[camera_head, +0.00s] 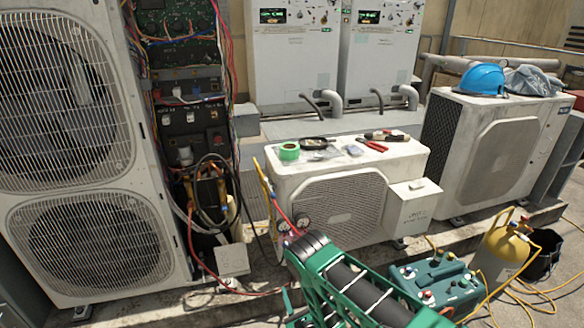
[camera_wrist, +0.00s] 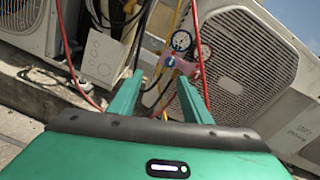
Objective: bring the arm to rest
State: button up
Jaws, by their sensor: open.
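My green arm (camera_head: 350,285) reaches in from the bottom of the head view, its dark end near the gauges in front of the middle condenser. My gripper (camera_wrist: 160,78) shows in the wrist view with its two green fingers apart and nothing held between them. Its fingertips are hidden or unclear in the head view. The gauge set (camera_wrist: 181,42), with its dials and hoses, is beyond the fingers in the wrist view; it also shows in the head view (camera_head: 292,224). I cannot tell the exact gap between them.
The middle condenser (camera_head: 345,205) carries tape and tools on top. A tall open condenser unit (camera_head: 90,150) with exposed wiring stands left. A teal machine (camera_head: 437,283) and a yellow cylinder (camera_head: 503,250) with loose hoses stand right. Red and yellow hoses hang near my gripper.

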jog(key=w+r+n+g+y, duration=0.1)
jog(key=w+r+n+g, duration=0.1)
jog(key=w+r+n, duration=0.55)
jog(key=w+r+n+g+y, duration=0.1)
jog(key=w+r+n+g, duration=0.2)
jog(key=r, duration=0.7)
jog(key=s+d+r+n+g+h, duration=0.3)
jog(key=d+r+n, duration=0.4)
jog(key=d+r, duration=0.95)
jog(key=s+d+r+n+g+h, duration=0.2)
jog(key=s+d+r, duration=0.2)
jog(key=s+d, duration=0.5)
jog(key=s+d+r+n+g+h, duration=0.15)
jog(key=s+d+r, duration=0.25)
jog(key=s+d, duration=0.55)
jog(key=s+d+r+g, duration=0.1)
jog(key=s+g, duration=0.1)
jog(key=s, duration=0.7)
jog(key=s+d+r+g, duration=0.1)
jog(key=s+d+r, duration=0.1)
jog(key=s, duration=0.7)
jog(key=s+d+r+n+g, duration=0.1)
jog(key=s+r+g, duration=0.1)
jog(key=s, duration=0.7)
jog(key=shift+s+d+r+g, duration=0.15)
jog(key=shift+s+d+g, duration=0.15)
jog(key=shift+d+g, duration=0.1)
